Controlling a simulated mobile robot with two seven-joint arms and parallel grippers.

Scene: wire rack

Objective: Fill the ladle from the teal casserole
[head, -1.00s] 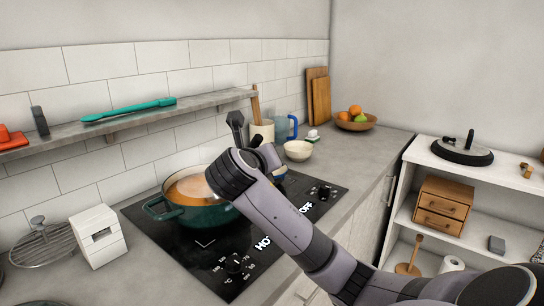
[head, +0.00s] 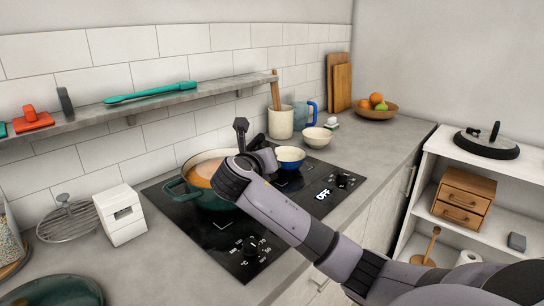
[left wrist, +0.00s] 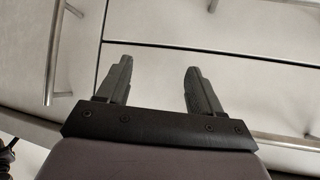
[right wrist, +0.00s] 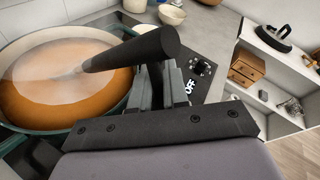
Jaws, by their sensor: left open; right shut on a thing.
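The teal casserole (head: 192,192) stands on the black hob, filled with orange-brown soup (head: 203,170). It fills the left of the right wrist view, with soup (right wrist: 60,85) and pale steam over it. My right gripper (head: 256,157), beside the casserole's right side in the head view, is shut on the ladle's black handle (right wrist: 135,50). The handle slants toward the soup; its thinner shaft reaches the soup surface. The ladle's bowl is hidden, so its contents cannot be seen. My left gripper (left wrist: 158,68) is open and empty, in front of pale cabinet fronts.
A small blue bowl (head: 290,156) sits on the hob close to my right gripper. A cream bowl (head: 318,137) and utensil crock (head: 281,122) stand behind it. A white box (head: 121,214) is left of the hob. A shelf (head: 140,106) runs above.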

